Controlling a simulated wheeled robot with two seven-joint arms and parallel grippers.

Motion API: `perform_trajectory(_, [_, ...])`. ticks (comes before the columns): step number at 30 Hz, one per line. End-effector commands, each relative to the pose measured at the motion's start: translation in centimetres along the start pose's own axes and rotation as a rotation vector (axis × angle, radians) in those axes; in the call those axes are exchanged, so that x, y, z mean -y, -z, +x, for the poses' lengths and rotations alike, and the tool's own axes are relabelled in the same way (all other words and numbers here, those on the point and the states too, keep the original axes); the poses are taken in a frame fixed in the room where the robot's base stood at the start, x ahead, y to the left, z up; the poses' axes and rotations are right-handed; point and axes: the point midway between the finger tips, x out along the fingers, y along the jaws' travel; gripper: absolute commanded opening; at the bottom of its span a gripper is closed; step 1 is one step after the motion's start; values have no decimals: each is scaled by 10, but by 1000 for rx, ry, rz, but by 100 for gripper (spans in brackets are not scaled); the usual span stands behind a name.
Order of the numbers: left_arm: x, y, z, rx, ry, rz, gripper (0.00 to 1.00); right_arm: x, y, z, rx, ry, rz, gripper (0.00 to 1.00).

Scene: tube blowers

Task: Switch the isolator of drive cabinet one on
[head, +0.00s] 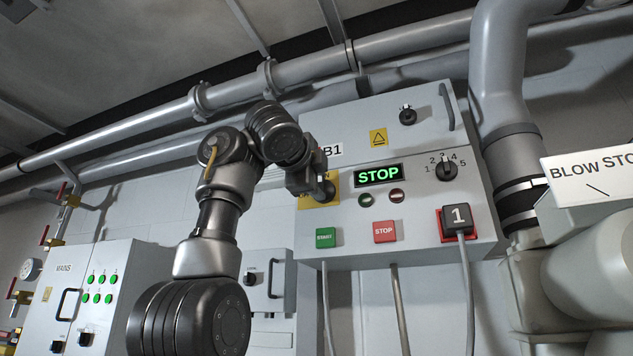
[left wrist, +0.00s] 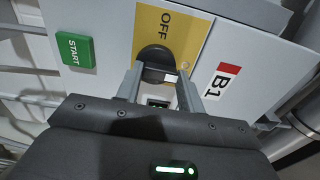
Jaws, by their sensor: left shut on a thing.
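Cabinet B1 (head: 385,130) is a grey wall box with a lit green STOP display. Its isolator is a black rotary knob (head: 327,191) on a yellow plate (head: 331,178) at the cabinet's left side. My left gripper (head: 316,187) is at this knob and covers part of it. In the left wrist view the knob (left wrist: 155,54) sits between the fingers of the left gripper (left wrist: 159,78), which is shut on it. The word OFF is readable on the yellow plate (left wrist: 190,30); the rest of its lettering is hidden. My right gripper is not in view.
The cabinet also carries a green START button (head: 325,237), a red STOP button (head: 385,231), a selector dial (head: 446,170) and a plug marked 1 (head: 457,218). A MAINS cabinet (head: 60,290) stands at left. A large pipe (head: 500,75) runs down at right.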

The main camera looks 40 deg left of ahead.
Motion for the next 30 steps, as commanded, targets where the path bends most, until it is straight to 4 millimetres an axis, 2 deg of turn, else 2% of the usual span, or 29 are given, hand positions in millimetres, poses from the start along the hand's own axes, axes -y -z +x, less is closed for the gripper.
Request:
perform_trajectory(11, [0, 0, 0, 0, 0, 8, 15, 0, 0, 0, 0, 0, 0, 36])
perform_trajectory(12, [0, 0, 0, 0, 0, 8, 39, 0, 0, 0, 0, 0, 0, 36])
perform_trajectory(17, [0, 0, 0, 0, 0, 7, 60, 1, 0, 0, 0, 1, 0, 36])
perform_trajectory(26, [-1, 0, -2, 0, 0, 6, 60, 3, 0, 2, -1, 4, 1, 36])
perform_trajectory(30, [-3, 1, -16, -1, 2, 6, 60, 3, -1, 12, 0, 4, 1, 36])
